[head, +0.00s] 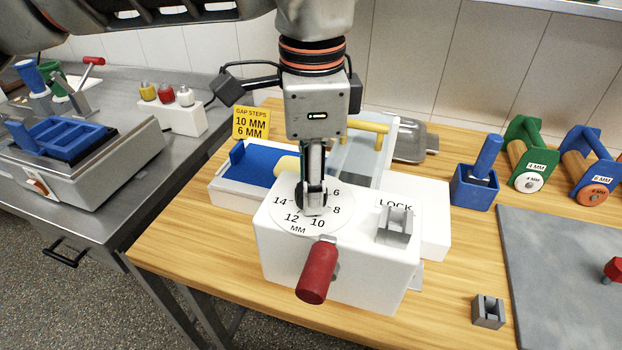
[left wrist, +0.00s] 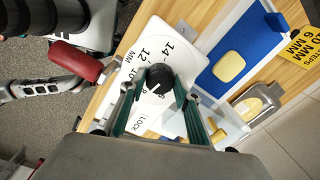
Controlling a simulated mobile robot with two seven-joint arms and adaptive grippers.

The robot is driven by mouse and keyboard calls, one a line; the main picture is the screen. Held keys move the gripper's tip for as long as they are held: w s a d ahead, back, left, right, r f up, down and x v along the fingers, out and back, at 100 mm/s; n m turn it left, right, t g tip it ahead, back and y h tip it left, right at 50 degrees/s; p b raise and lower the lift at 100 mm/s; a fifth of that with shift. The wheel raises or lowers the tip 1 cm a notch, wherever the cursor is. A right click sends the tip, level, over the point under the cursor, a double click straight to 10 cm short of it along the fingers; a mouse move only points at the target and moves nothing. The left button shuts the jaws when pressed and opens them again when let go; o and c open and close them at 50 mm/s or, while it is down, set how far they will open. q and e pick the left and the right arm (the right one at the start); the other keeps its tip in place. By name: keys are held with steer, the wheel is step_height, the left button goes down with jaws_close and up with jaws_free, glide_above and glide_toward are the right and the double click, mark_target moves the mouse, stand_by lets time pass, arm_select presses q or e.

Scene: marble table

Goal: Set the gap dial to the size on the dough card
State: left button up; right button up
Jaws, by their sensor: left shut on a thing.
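The gap dial (head: 280,222) is a white disc on top of a white machine box, marked 6, 8, 10, 12, 14 and MM. Its black knob (left wrist: 160,79) shows in the left wrist view. My left gripper (head: 313,200) points straight down over the dial and is shut on the knob, its fingers on either side. I cannot tell which number the knob points at. The yellow card (head: 251,123) behind reads GAP STEPS, 10 MM, 6 MM. It also shows in the left wrist view (left wrist: 300,48).
A red handle (head: 317,272) sticks out from the box front. A grey clip (head: 395,224) stands by the LOCK label. A blue tray (head: 256,166) lies behind. Green (head: 527,150) and blue (head: 588,160) rollers stand right, near a grey slab (head: 565,265). Wood at front left is clear.

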arm_select(q)
steer(key=o, duration=1.1)
steer(key=shift+o, duration=0.2)
steer(key=shift+r, duration=0.1)
step_height(320, 180, up, 12)
steer(key=shift+s, duration=0.35)
